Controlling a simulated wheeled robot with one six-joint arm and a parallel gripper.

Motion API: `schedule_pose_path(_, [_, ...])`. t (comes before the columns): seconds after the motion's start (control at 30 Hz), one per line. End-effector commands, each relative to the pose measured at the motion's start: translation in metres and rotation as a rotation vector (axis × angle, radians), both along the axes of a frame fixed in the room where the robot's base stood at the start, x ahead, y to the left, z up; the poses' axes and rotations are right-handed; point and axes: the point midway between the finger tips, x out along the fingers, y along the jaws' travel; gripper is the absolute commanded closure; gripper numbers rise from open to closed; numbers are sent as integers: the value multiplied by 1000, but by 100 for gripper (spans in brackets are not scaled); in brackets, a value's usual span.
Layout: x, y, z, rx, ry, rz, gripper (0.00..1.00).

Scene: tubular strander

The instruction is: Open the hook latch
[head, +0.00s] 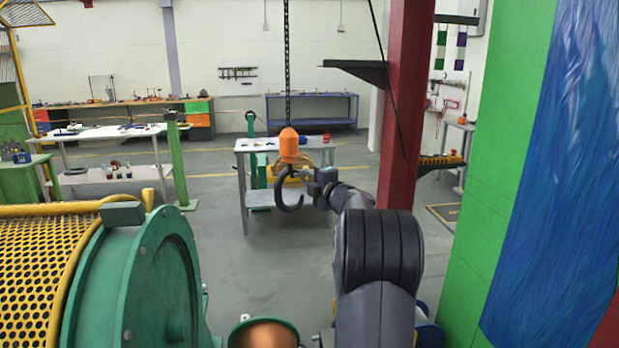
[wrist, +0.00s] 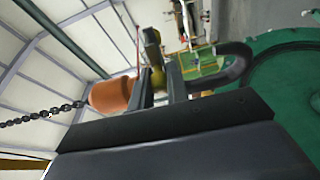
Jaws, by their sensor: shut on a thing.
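The crane hook (head: 289,204) hangs from a dark chain (head: 287,60) below an orange block (head: 289,144), in the middle of the head view. In the wrist view the orange block (wrist: 110,95) is at left and the dark hook (wrist: 232,68) curves away to the right. A yellow latch (wrist: 154,77) shows at the fingertips there. My gripper (head: 309,181) reaches the hook from its right side. Its fingers (wrist: 162,84) are close together around the latch in the wrist view. The exact contact is partly hidden.
A green drum (head: 160,280) with a yellow mesh guard (head: 40,265) fills the lower left. A red column (head: 405,110) and a green panel (head: 510,150) stand at right. A grey table (head: 246,180) is behind the hook. Open floor (head: 260,265) lies between.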

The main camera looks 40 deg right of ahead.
Motion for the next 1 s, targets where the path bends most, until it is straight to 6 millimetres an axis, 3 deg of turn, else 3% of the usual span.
schedule_pose_path(0.43, [0,0,1,-8,2,1,100])
schedule_pose_path(0.47, [0,0,1,-8,2,1,82])
schedule_pose_path(0.7, [0,0,1,-7,2,1,62])
schedule_pose_path(1.0, [-3,0,0,-7,3,0,62])
